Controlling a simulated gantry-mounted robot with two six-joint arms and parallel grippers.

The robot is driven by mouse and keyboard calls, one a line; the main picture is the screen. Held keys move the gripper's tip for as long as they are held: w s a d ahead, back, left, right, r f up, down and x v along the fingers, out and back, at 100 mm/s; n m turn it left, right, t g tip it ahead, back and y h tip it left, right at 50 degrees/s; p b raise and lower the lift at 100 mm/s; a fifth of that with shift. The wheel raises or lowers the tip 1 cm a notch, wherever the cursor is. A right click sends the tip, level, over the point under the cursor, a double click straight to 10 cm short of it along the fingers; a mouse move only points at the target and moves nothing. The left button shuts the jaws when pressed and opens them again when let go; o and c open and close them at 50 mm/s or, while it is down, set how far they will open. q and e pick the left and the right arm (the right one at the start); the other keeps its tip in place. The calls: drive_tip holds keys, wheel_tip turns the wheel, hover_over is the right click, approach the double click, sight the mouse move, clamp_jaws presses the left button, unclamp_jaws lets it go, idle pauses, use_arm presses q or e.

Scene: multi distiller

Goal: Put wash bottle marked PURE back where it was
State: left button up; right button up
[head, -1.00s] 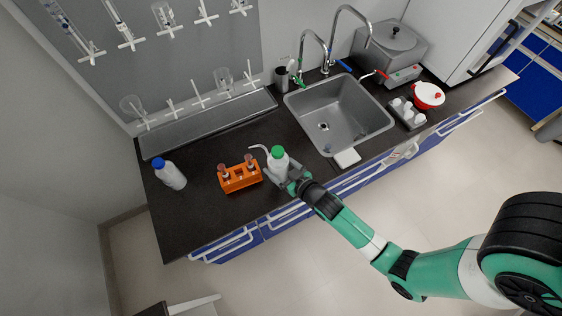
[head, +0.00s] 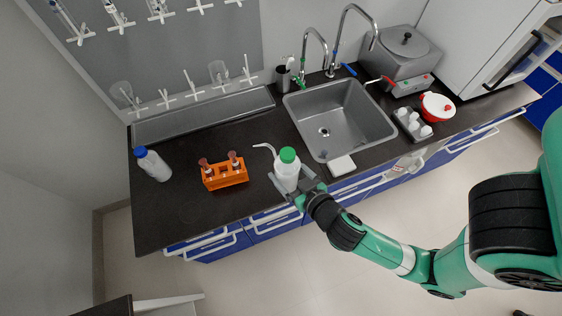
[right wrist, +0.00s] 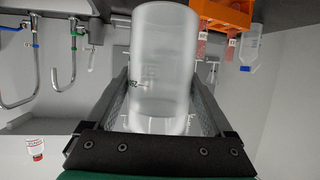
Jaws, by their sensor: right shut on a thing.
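The white wash bottle (head: 287,175) with a green cap and bent spout stands upright in my right gripper (head: 296,188) near the front edge of the counter, between the orange rack and the sink. My right gripper is shut around its body. In the right wrist view, which is upside down, the translucent bottle body (right wrist: 165,65) sits between the two fingers (right wrist: 163,110). Its name marking is not readable. I cannot tell whether its base touches the counter. My left gripper is out of view.
An orange rack (head: 226,177) with red-topped tubes stands left of the held bottle. The sink (head: 340,115) lies to the right, with a white block (head: 341,165) at its front edge. The dark counter (head: 180,215) is clear at front left and between the blue-capped bottle and rack.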

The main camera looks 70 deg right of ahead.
drive_tip(key=d+b, duration=0.1)
drive_tip(key=w+d+f+b, duration=0.1)
drive_tip(key=d+f+b, duration=0.1)
drive_tip(key=shift+w+d+f, duration=0.15)
drive_tip(key=shift+w, duration=0.25)
drive_tip(key=shift+w+d+f+b, duration=0.75)
drive_tip(key=shift+d+f, duration=0.65)
drive_tip(key=shift+f, duration=0.35)
drive_tip(key=shift+w+d+f+b, duration=0.5)
drive_tip(key=shift+w+d+f, duration=0.4)
drive_tip(key=shift+d+f, duration=0.65)
drive_tip(key=shift+w+d+f+b, duration=0.75)
drive_tip(key=shift+d+f, duration=0.5)
drive_tip(key=shift+f, duration=0.65)
drive_tip(key=shift+w, duration=0.1)
drive_tip(key=shift+f, duration=0.15)
drive_tip(key=o, duration=0.7)
